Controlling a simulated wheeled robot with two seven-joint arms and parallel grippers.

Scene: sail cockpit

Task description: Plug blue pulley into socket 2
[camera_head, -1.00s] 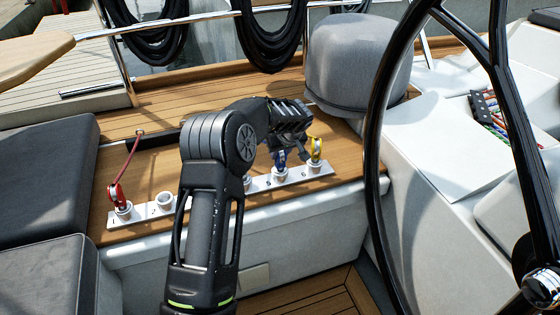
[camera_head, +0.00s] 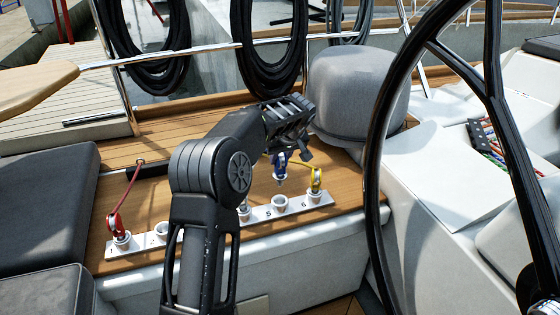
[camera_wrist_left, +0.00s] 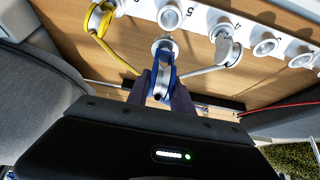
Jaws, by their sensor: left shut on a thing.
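The blue pulley (camera_head: 281,164) hangs upright from my left gripper (camera_head: 288,150), clear above the empty socket 5 (camera_head: 279,203). In the left wrist view the blue pulley (camera_wrist_left: 162,76) sits between the fingers of my left gripper (camera_wrist_left: 162,92), which are shut on it. Socket 2 (camera_head: 160,229) is empty, at the left part of the white rail (camera_head: 260,214), with my forearm covering part of it. In the left wrist view socket 2 (camera_wrist_left: 298,56) is a white ring at the right. My right gripper is not in view.
A red pulley (camera_head: 117,226) stands in socket 1 and a yellow pulley (camera_head: 316,179) in socket 6. A white-grey pulley (camera_wrist_left: 229,45) stands in socket 4, beside socket 5. A grey covered winch (camera_head: 360,100) and the steering wheel (camera_head: 375,180) stand to the right.

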